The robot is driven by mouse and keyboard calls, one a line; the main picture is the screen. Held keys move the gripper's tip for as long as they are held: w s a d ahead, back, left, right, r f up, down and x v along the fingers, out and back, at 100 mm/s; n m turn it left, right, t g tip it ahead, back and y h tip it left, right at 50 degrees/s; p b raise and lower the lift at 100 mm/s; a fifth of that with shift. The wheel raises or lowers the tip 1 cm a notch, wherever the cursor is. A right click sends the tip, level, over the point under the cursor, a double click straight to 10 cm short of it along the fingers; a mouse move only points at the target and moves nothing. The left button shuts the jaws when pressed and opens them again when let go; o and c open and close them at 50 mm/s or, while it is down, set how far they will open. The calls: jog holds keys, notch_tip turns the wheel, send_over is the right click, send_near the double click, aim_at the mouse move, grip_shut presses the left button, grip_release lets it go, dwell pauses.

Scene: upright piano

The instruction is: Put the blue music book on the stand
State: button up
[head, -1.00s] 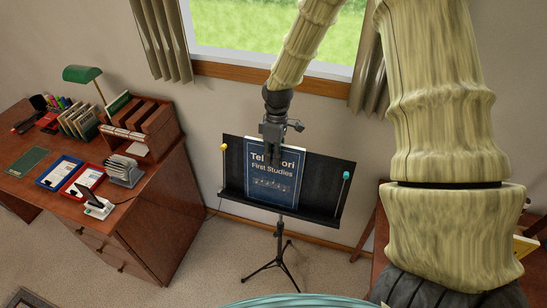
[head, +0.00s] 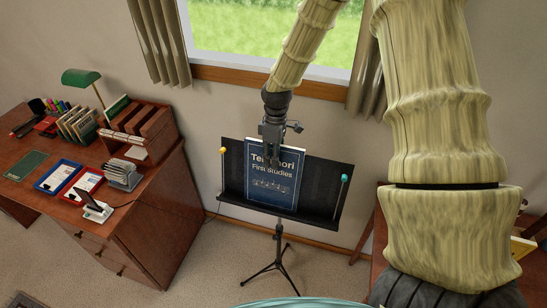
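The blue music book (head: 269,188), with "First Studies" on its cover, stands upright against the black music stand (head: 316,180), left of the stand's middle. Its lower edge is at the stand's ledge. My gripper (head: 271,155) points down at the book's top edge. A dark finger overlaps the front cover and hides part of the title. The other finger is hidden, so I cannot tell whether the fingers press on the book or stand apart from it.
A yellow-tipped clip (head: 223,150) and a teal-tipped clip (head: 344,178) are at the stand's sides. A wooden desk (head: 150,225) with trays and a green lamp (head: 82,77) stands at left. A window (head: 270,27) is behind. Carpet is clear around the tripod.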

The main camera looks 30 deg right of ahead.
jog(key=shift+w+d, duration=0.15)
dwell(0.3)
jog(key=shift+w+d+r, duration=0.1)
jog(key=shift+w+r, duration=0.1)
jog(key=shift+r, duration=0.4)
jog(key=r, duration=0.7)
jog(key=d+r, duration=0.1)
jog(key=r, duration=0.2)
jog(key=shift+w+r, duration=0.3)
jog(key=shift+w, duration=0.05)
